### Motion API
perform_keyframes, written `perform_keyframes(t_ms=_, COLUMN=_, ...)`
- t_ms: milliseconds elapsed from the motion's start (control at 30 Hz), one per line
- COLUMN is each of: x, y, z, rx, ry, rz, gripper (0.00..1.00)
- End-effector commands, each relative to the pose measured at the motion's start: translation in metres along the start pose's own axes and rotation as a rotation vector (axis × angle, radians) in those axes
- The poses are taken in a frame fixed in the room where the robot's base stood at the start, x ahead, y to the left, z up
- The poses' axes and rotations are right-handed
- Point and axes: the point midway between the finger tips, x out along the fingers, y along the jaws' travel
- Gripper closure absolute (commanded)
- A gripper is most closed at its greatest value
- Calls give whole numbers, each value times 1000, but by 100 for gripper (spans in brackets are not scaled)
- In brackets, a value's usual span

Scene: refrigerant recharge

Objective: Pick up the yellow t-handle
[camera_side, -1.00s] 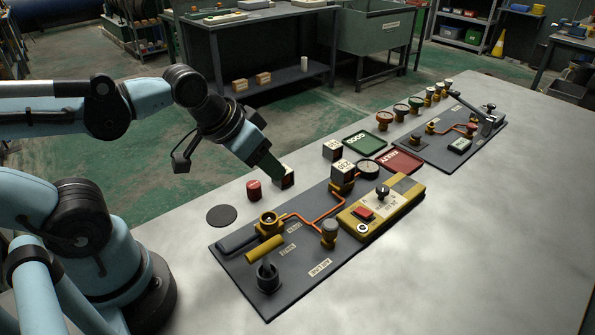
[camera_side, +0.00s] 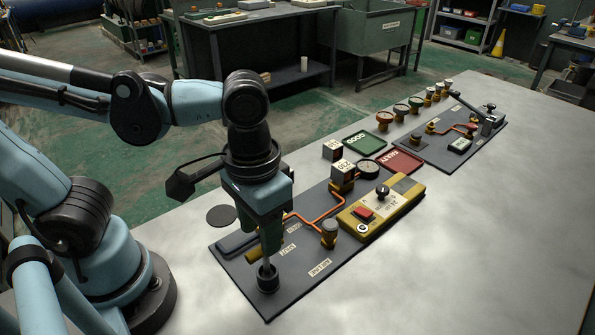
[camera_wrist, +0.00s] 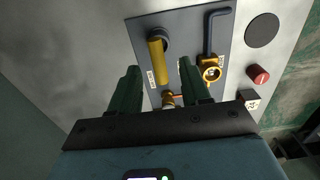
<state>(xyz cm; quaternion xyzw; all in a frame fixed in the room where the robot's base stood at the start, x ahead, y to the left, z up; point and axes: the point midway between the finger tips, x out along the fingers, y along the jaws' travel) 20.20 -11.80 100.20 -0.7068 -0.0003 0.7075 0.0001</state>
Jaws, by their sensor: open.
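The yellow t-handle shows as a yellow bar (camera_wrist: 158,63) in the wrist view, between the lines of my two green fingers and beside a round black fitting (camera_wrist: 162,34). In the side view only a bit of its yellow end (camera_side: 251,256) shows; my gripper hides the rest. My gripper (camera_side: 268,258) points down over the near-left end of the dark board (camera_side: 300,278), close to the black fitting (camera_side: 268,281). In the wrist view my gripper (camera_wrist: 160,66) is open, with a gap between the fingers. I cannot tell how high the fingertips are above the bar.
A black bent rod (camera_wrist: 208,32) and a brass fitting (camera_wrist: 210,70) lie right of the bar in the wrist view. A capped fitting (camera_side: 329,233) and a yellow box with a red button (camera_side: 385,208) stand on the board. The front of the table (camera_side: 430,280) is clear.

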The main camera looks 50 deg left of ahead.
Motion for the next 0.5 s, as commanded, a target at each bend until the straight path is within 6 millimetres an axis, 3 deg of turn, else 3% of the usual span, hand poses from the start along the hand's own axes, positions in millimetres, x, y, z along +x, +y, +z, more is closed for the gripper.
perform_keyframes(t_ms=500, x=31, y=1, z=-2, rx=0, ry=1, rz=1, gripper=53)
